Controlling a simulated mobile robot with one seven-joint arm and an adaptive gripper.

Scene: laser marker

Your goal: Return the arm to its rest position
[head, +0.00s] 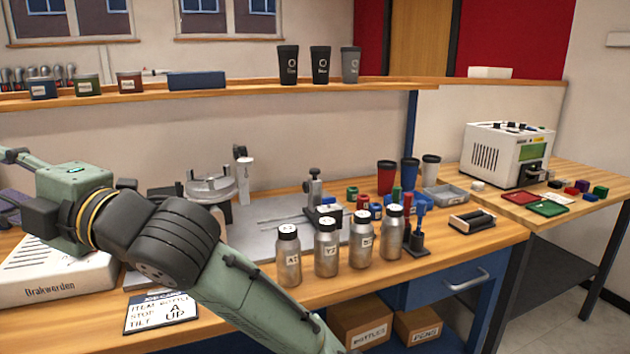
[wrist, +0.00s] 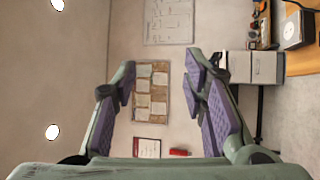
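My arm crosses the lower left of the head view in front of the workbench (head: 450,262) and runs out of the bottom edge, so its end is hidden there. In the wrist view my gripper (wrist: 160,75) is open, with its purple-padded fingers wide apart. Nothing is between them. Beyond the fingers the wrist view shows a wall with a pinboard of papers (wrist: 151,92), well apart from the gripper.
Several metal bottles (head: 326,250) stand near the bench's front edge, close to my arm. A job card (head: 160,312) and a white machine (head: 55,275) are by my arm. A white box-shaped device (head: 507,155) stands at right. Clear floor (head: 570,320) shows lower right.

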